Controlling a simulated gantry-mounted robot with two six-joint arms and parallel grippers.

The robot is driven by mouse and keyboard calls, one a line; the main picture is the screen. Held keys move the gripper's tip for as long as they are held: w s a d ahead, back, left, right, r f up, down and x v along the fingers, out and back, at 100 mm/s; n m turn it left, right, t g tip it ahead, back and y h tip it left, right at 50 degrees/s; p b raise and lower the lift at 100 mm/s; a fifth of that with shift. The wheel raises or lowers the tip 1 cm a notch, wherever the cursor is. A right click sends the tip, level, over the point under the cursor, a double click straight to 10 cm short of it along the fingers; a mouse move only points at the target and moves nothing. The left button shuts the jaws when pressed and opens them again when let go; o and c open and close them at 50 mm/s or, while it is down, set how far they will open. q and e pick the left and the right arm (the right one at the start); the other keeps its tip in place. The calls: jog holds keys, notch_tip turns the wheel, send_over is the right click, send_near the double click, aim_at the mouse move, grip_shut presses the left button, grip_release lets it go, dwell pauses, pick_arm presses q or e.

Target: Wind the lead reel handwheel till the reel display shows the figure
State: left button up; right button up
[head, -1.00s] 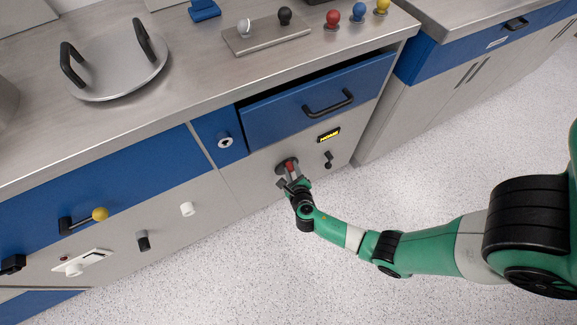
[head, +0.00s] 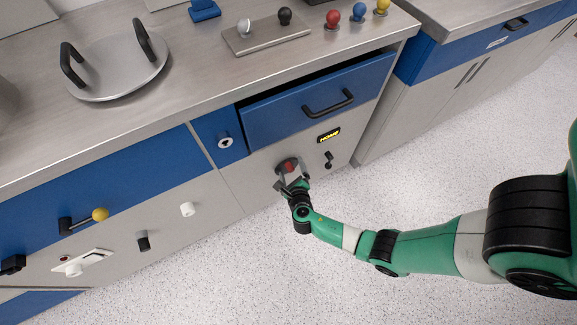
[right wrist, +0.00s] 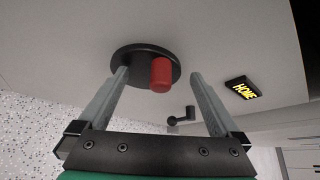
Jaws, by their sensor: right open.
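The handwheel is a dark disc with a red knob on the grey front panel below the blue drawer. In the head view the handwheel (head: 287,166) is just beyond my right gripper (head: 288,183). In the right wrist view the dark disc (right wrist: 134,64) and its red knob (right wrist: 161,74) show ahead of my right gripper (right wrist: 158,82). The gripper is open, with nothing held between its fingers, and the knob appears in the gap between them. My left gripper is out of view.
A small black crank (head: 328,159) sits on the panel right of the handwheel, below the display. The blue drawer (head: 318,101) above stands slightly out, with a black handle (head: 328,103). Open floor (head: 290,270) lies in front.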

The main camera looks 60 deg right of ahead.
jog(key=shift+s+a+r+p, duration=0.1)
jog(key=shift+s+a+p, duration=0.2)
jog(key=shift+s+a, duration=0.1)
jog(key=s+a+p, duration=0.1)
jog(key=s, duration=0.1)
jog(key=s+a, duration=0.1)
jog(key=s, duration=0.1)
jog(key=shift+a+p, duration=0.4)
jog(key=shift+w, duration=0.1)
